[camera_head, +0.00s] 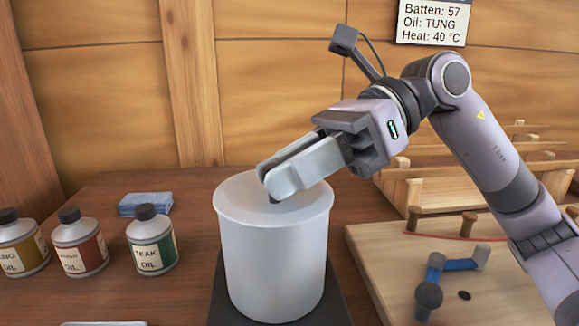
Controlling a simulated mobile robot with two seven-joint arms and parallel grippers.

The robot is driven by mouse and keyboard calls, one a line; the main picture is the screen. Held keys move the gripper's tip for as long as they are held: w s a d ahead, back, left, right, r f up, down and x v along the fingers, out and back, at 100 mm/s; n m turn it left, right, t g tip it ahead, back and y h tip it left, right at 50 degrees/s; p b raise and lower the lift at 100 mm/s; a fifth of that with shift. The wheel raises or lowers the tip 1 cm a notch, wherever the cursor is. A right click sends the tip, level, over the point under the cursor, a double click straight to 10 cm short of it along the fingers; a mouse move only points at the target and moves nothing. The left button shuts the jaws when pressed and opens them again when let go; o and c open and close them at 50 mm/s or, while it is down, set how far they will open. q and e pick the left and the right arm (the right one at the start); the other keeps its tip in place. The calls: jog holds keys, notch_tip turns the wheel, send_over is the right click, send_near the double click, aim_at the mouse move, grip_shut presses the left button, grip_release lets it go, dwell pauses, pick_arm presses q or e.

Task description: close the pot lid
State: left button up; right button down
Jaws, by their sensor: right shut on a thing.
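A large pale grey pot (273,265) stands upright on a dark square plate in the middle of the wooden table. A flat pale lid (240,196) lies across its top, and its edge appears level with the pot's rim. My right gripper (275,186) reaches in from the right over the lid, with its fingers tilted down at the lid's middle. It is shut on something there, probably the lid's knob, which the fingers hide. My left gripper is not in view.
Several oil bottles (152,240) stand at the left, near a folded blue cloth (145,204). A pale board (390,265) with pegs and a blue tool (432,285) lies at the right. The dark plate (217,300) shows under the pot. A sign (433,22) hangs behind.

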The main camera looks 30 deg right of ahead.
jog(key=shift+f, duration=0.1)
jog(key=c, duration=0.9)
grip_release()
jog(key=shift+o, duration=0.2)
jog(key=v, duration=0.7)
jog(key=shift+s, duration=0.1)
